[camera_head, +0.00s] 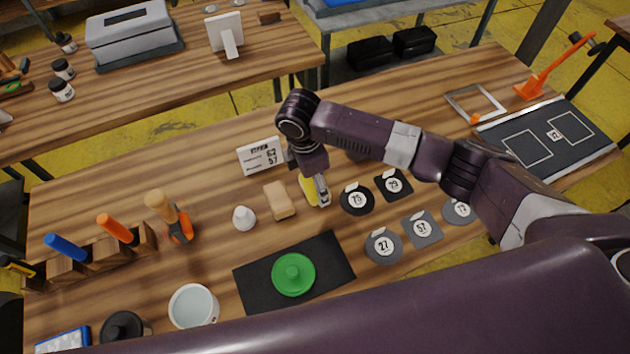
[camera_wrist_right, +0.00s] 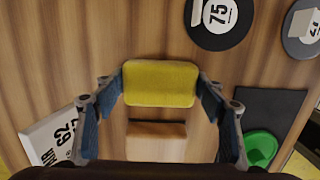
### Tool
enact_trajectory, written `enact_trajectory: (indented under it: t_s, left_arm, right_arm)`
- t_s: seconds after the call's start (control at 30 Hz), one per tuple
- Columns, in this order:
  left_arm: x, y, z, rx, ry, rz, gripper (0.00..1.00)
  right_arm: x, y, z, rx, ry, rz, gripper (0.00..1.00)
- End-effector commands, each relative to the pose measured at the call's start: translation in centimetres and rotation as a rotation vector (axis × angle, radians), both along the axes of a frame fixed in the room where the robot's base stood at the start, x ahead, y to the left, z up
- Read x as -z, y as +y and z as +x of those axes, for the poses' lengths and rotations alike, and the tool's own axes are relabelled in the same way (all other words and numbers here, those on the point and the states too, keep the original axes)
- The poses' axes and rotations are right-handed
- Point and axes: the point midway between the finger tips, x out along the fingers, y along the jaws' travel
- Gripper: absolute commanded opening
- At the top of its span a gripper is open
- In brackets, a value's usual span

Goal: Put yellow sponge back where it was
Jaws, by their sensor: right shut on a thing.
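The yellow sponge (camera_head: 308,191) is at the middle of the wooden table, partly hidden by my right gripper (camera_head: 320,192). In the right wrist view the yellow sponge (camera_wrist_right: 160,83) sits between the two fingertips of the right gripper (camera_wrist_right: 161,88), which is shut on it at its two short ends. I cannot tell whether the sponge touches the tabletop. A tan block (camera_head: 279,201) lies just left of it; it also shows in the wrist view (camera_wrist_right: 157,134). My left gripper is not in view.
Round and square numbered patches (camera_head: 357,200) lie to the right. A white sign (camera_head: 262,155) stands behind the tan block, and a white cone-shaped piece (camera_head: 244,217) stands left of it. A black mat (camera_head: 335,256) with a green disc (camera_head: 293,274) lies in front. Bare wood lies behind the sign.

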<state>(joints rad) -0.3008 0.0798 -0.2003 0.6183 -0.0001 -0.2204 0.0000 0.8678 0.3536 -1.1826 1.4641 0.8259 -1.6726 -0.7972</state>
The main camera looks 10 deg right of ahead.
Motion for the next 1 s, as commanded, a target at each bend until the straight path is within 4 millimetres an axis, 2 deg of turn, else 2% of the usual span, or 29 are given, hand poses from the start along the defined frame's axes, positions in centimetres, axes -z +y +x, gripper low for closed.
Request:
enact_trajectory:
  t_s: [0.17,0.2,0.33,0.6,0.73,0.87,1.0]
  left_arm:
    - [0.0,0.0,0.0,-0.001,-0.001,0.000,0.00]
    - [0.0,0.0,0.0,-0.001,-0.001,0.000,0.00]
    - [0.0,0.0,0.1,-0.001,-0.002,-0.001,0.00]
    - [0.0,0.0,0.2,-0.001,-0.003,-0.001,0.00]
    - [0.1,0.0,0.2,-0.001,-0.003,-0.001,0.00]
    - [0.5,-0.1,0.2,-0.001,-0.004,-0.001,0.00]
    - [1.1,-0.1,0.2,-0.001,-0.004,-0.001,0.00]
  right_arm:
    - [0.2,0.0,0.0,0.001,0.000,0.000,0.42]
    - [0.2,0.0,0.0,0.001,0.000,0.000,0.68]
    - [0.2,0.0,0.0,0.001,0.000,0.000,0.82]
    - [0.1,0.0,0.0,0.001,-0.001,0.000,0.82]
    - [-0.6,0.1,0.1,0.000,-0.003,0.003,0.82]
    - [-2.6,0.4,0.1,0.000,-0.005,0.002,0.82]
    - [-5.7,0.8,0.1,-0.001,-0.005,0.003,0.82]
